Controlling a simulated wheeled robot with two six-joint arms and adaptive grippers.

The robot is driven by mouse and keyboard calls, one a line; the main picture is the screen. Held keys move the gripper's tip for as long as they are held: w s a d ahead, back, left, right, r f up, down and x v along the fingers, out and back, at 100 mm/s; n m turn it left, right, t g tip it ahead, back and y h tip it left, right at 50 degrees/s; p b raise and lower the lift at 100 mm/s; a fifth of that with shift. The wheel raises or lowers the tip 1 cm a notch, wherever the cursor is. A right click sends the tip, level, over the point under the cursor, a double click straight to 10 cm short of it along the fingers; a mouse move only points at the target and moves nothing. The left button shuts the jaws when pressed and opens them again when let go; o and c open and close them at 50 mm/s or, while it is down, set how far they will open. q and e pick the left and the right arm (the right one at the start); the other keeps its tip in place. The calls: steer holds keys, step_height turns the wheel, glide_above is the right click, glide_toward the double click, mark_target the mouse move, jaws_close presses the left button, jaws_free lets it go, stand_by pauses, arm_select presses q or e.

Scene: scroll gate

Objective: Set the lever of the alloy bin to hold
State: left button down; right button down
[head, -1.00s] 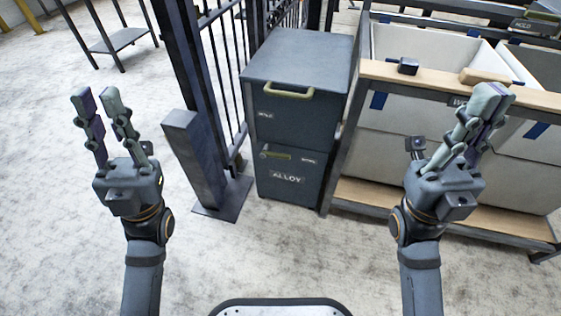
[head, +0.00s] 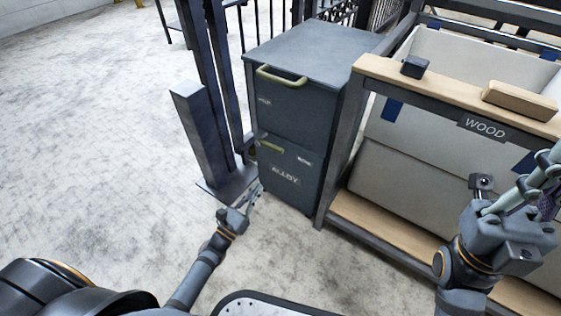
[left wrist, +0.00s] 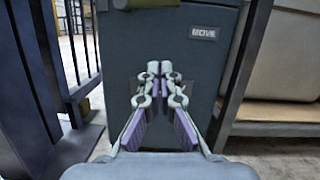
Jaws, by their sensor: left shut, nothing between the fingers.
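The alloy bin (head: 285,178) is the dark lower box with the ALLOY label, under a box with a curved handle (head: 281,77). Its olive lever (head: 271,146) lies near the left of its front, pointing left, away from a small label (head: 304,160) at the right. That label reads MOVE in the left wrist view (left wrist: 204,33). My left gripper (head: 256,190) is shut and empty, low in front of the bin. In the left wrist view its fingertips (left wrist: 160,68) overlap the bin's front; contact is unclear. My right gripper (head: 542,183) is partly cut off at the right edge.
A dark post (head: 202,135) on a floor plate stands just left of the bin, with a barred fence behind. A wood-topped rack (head: 440,92) with pale bins stands close on the right. The floor at the left is clear.

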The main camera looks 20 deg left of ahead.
mark_target(270, 146)
stand_by(0.3)
arm_select(q)
steer(key=w+d+r+b, duration=0.2)
steer(key=w+r, duration=0.4)
steer(key=w, duration=0.3)
steer(key=shift+w+d+r, duration=0.15)
steer(key=shift+d, duration=0.2)
